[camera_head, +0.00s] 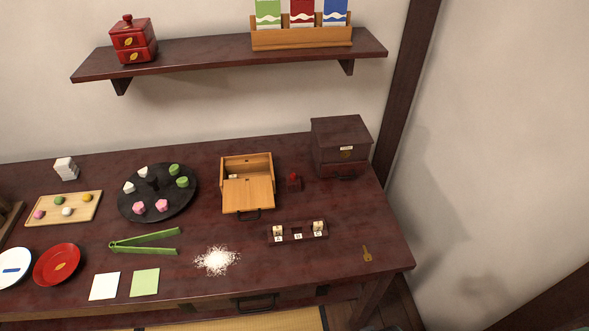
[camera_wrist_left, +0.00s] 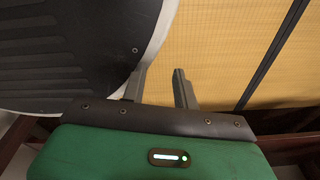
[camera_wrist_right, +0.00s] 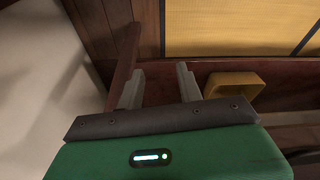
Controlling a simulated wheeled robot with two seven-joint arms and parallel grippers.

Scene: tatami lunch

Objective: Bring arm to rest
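My left gripper (camera_wrist_left: 160,88) shows in the left wrist view with its two fingers apart and nothing between them. It hangs over the yellow tatami floor (camera_wrist_left: 225,45), beside my dark round base. My right gripper (camera_wrist_right: 160,86) shows in the right wrist view, also with its fingers apart and empty. Near its fingers are dark wooden parts and a yellow open box-like thing (camera_wrist_right: 235,86). Neither gripper shows in the head view, where the dark table (camera_head: 215,285) is clear of both arms.
The table holds a black round tray (camera_head: 187,207) with sweets, an open wooden box (camera_head: 262,163), green tongs (camera_head: 150,235), white powder (camera_head: 216,261), a small block rack (camera_head: 297,238), a key (camera_head: 367,254) and a dark chest (camera_head: 340,140). A wall shelf (camera_head: 200,59) hangs above.

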